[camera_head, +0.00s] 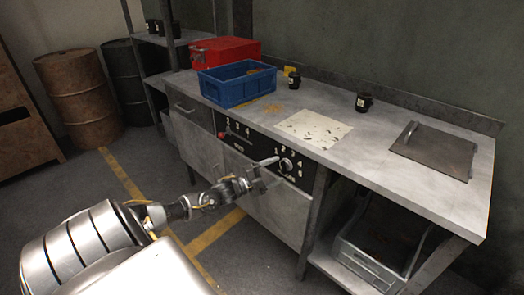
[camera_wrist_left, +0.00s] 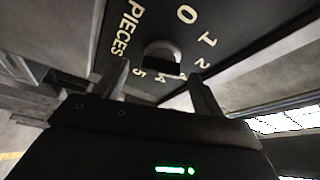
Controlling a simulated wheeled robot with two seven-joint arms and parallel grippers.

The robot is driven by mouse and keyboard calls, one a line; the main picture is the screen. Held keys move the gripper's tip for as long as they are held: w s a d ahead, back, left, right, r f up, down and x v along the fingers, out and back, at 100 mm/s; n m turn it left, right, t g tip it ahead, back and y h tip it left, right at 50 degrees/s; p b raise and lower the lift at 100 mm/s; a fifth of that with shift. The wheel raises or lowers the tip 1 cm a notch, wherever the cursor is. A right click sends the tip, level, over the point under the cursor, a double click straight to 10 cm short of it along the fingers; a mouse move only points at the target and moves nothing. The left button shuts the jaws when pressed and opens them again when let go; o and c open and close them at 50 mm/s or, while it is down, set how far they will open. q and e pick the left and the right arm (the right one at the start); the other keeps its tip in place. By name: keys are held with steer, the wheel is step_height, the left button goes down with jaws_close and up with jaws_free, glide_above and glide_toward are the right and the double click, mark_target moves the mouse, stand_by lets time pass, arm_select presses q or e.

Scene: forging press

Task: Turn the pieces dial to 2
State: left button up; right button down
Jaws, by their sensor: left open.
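The pieces dial (camera_head: 286,164) is a round knob on the black front panel of the workbench, ringed by white numbers. In the left wrist view the dial knob (camera_wrist_left: 162,52) is grey with a dark front face, beside the word PIECES. The numbers 0, 1, 2, 4 and 5 show around it; which one it points to I cannot tell. My left gripper (camera_head: 266,174) is open just in front of the dial. In the wrist view its fingers (camera_wrist_left: 160,72) are spread on either side of the knob; contact cannot be told. My right gripper is not in view.
On the bench (camera_head: 330,160) stand a blue crate (camera_head: 238,91), a red toolbox (camera_head: 225,50), dark cups (camera_head: 363,103) and a metal plate (camera_head: 432,150). Barrels (camera_head: 78,98) stand at the left.

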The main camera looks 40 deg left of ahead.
arm_select(q)
steer(key=v, duration=0.8)
steer(key=shift+s, duration=0.35)
steer(key=shift+a+f, duration=0.1)
steer(key=shift+a, duration=0.05)
